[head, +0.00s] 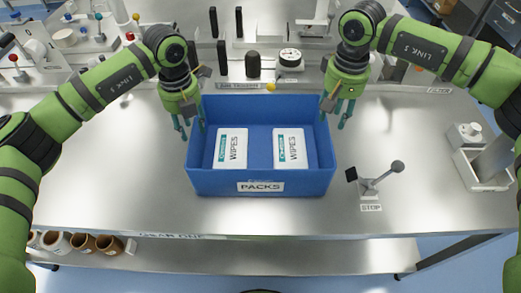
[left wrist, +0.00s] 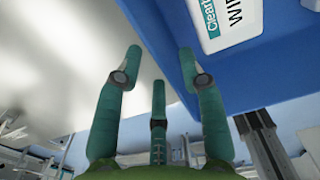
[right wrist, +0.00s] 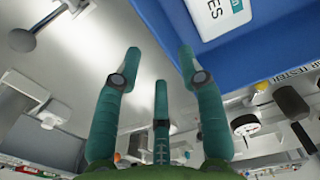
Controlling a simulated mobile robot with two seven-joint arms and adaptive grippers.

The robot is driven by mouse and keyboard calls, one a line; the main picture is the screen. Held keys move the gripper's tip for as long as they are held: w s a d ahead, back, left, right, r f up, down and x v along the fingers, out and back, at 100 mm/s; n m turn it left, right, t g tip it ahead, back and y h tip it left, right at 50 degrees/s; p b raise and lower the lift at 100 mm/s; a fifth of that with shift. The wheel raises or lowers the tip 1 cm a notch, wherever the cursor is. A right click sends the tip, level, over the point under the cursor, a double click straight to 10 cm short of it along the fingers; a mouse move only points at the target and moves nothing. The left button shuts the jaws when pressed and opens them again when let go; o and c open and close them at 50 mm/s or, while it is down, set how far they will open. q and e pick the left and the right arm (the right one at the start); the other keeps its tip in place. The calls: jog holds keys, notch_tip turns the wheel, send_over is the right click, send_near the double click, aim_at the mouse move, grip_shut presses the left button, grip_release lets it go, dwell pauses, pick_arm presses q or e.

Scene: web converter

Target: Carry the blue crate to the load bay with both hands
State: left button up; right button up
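The blue crate (head: 210,181), with a "PACKS" label on its front, stands on the metal table in the middle of the head view. Two white wipes packs (head: 230,148) (head: 291,148) lie inside it. My left gripper (head: 188,128) is at the crate's left wall with its fingers spread. In the left wrist view the crate wall (left wrist: 270,75) shows at the fingers. My right gripper (head: 336,114) is at the crate's right wall, also open. In the right wrist view the wall (right wrist: 200,62) lies by one finger. I cannot tell whether the fingers touch the walls.
A lever marked "STOP" (head: 378,180) stands right of the crate. A gauge (head: 290,58) and a dark knob (head: 253,64) stand behind it. A grey holder (head: 485,160) is at the far right. Brown rolls (head: 82,243) lie on the lower shelf. The table's left front is clear.

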aim_at(196, 141)
pick_arm(q)
jog(key=shift+w+f, duration=0.25)
jog(key=shift+w, duration=0.1)
jog(key=shift+s+f, duration=0.1)
jog(key=shift+f, duration=3.35)
pick_arm(e)
jog(key=shift+w+f, duration=0.15)
jog(key=shift+f, duration=1.7)
jog(key=shift+w+f, duration=0.1)
jog(key=shift+f, duration=1.75)
pick_arm(q)
grip_shut()
pick_arm(e)
grip_shut()
pick_arm(q)
jog(key=shift+r, duration=0.1)
pick_arm(e)
jog(key=shift+r, duration=0.1)
